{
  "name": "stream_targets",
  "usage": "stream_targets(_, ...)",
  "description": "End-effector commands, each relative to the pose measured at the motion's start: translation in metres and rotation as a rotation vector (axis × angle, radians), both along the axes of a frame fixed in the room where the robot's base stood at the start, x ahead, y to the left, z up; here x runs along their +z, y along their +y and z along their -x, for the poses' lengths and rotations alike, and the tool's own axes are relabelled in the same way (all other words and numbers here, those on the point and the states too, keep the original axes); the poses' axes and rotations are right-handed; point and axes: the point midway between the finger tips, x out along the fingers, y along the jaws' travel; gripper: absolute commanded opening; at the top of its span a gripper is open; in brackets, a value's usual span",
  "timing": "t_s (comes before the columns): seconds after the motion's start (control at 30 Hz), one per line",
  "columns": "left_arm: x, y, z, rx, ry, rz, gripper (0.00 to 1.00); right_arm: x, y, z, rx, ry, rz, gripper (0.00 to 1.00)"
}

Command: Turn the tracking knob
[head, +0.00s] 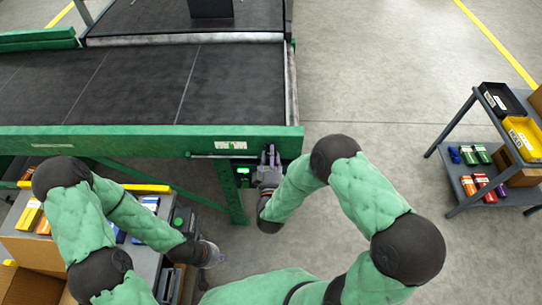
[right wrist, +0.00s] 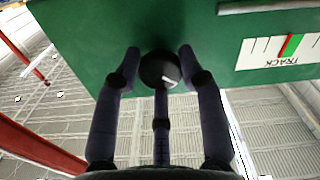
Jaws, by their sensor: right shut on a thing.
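The tracking knob (right wrist: 158,71) is a round black knob with a white mark, on the green underside or face of the machine panel (right wrist: 100,45) in the right wrist view. The fingers of my right gripper (right wrist: 160,78) are closed around it. In the head view my right gripper (head: 269,158) is at the conveyor's near right corner, where the knob is hidden. A white scale labelled TRACK (right wrist: 282,50) shows upside down beside the knob, with a green band and a red mark touching. My left gripper (head: 211,255) hangs low at the left; its fingers are unclear.
The green-framed conveyor (head: 130,139) spans the left, with a small green-lit display (head: 243,171) below its corner. A cart with boxes (head: 146,262) stands under my left arm. A grey shelf cart (head: 463,190) with bins stands at the right. Open floor lies between.

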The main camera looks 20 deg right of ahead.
Motion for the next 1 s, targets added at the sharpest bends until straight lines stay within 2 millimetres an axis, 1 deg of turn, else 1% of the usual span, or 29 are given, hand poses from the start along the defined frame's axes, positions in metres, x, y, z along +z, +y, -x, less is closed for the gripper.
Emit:
stream_targets(0.03, 0.0000, 0.0000, 0.0000, 0.000, 0.000, 0.000, 0.00, -0.0060, 0.0001, 0.0031, 0.001, 0.025, 0.024, 0.08)
stream_targets(0.3, 0.0005, 0.0000, 0.0001, 0.000, 0.000, 0.000, 0.00, -0.0066, -0.0003, 0.0035, 0.001, 0.053, 0.120, 0.08)
stream_targets(0.8, 0.0006, 0.0000, 0.0000, 0.000, 0.000, 0.000, 0.00, -0.0075, -0.0005, 0.0042, 0.000, 0.062, 0.142, 0.08)
stream_targets(0.83, 0.0006, 0.0000, 0.0000, 0.000, 0.000, 0.000, 0.00, -0.0076, -0.0006, 0.0042, 0.001, 0.062, 0.141, 0.43)
stream_targets(0.87, 0.0006, 0.0000, 0.0000, 0.000, 0.000, 0.000, 0.00, -0.0075, -0.0005, 0.0042, 0.000, 0.062, 0.142, 0.52)
stream_targets(0.9, 0.0006, 0.0000, 0.0000, 0.000, 0.000, 0.000, 0.00, -0.0074, -0.0005, 0.0042, 0.001, 0.061, 0.142, 0.63)
stream_targets(1.0, 0.0006, 0.0000, 0.0000, 0.000, 0.000, 0.000, 0.00, -0.0057, -0.0005, 0.0034, 0.001, 0.056, 0.142, 0.63)
